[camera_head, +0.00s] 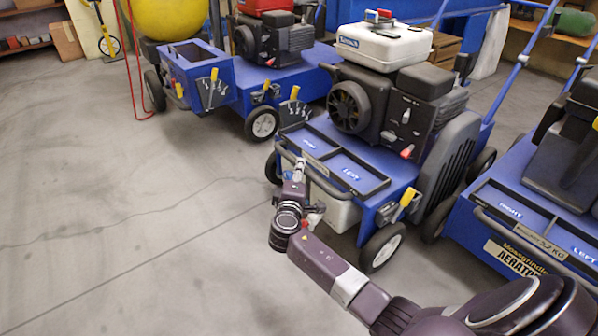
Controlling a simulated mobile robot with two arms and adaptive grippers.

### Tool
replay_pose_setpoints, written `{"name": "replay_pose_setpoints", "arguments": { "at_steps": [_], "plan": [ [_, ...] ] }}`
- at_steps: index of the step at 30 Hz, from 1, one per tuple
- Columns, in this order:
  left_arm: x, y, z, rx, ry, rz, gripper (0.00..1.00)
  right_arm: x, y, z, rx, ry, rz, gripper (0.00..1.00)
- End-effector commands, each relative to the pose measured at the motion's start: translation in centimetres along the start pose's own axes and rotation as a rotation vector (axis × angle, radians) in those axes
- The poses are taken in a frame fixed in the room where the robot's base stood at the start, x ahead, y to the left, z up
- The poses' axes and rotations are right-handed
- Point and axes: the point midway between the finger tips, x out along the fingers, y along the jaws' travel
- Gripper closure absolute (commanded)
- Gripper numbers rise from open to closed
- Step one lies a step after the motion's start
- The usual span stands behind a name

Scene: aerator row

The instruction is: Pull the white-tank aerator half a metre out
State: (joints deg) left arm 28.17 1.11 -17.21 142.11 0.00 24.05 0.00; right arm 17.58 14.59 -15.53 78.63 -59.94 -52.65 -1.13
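The white-tank aerator (330,140) stands in the middle of the row, a blue machine with a black engine under a white fuel tank (384,46). A grey front bar (328,186) runs along its near edge, below two black-rimmed trays. My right arm comes in from the lower right, and my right gripper (300,168) is at the left part of this bar, overlapping it in the picture. The fingers are small and partly hidden, so I cannot tell whether they are closed around the bar. My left gripper is not in view.
A red-tank aerator (235,85) stands to the left, with a red hose (131,75) beside it. Another blue aerator (530,215) stands close on the right. A yellow measuring wheel (108,42) is at the back left. The concrete floor (120,220) in front and left is clear.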

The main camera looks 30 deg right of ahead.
Motion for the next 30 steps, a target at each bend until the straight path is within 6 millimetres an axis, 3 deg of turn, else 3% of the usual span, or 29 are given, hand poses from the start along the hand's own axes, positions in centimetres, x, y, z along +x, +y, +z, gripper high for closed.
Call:
{"name": "replay_pose_setpoints", "arguments": {
  "at_steps": [6,17,26,30],
  "plan": [
    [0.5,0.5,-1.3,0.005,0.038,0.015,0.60,2.4,-0.1,0.0,0.000,-0.001,0.001,0.68],
    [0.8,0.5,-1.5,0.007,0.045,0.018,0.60,2.8,0.1,0.0,0.000,0.000,0.001,0.68],
    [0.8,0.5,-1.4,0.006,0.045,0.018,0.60,2.8,0.0,0.0,0.000,0.000,0.000,1.00],
    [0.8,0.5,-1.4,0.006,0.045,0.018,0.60,2.8,0.0,0.0,0.000,0.000,0.000,1.00]
  ]
}}
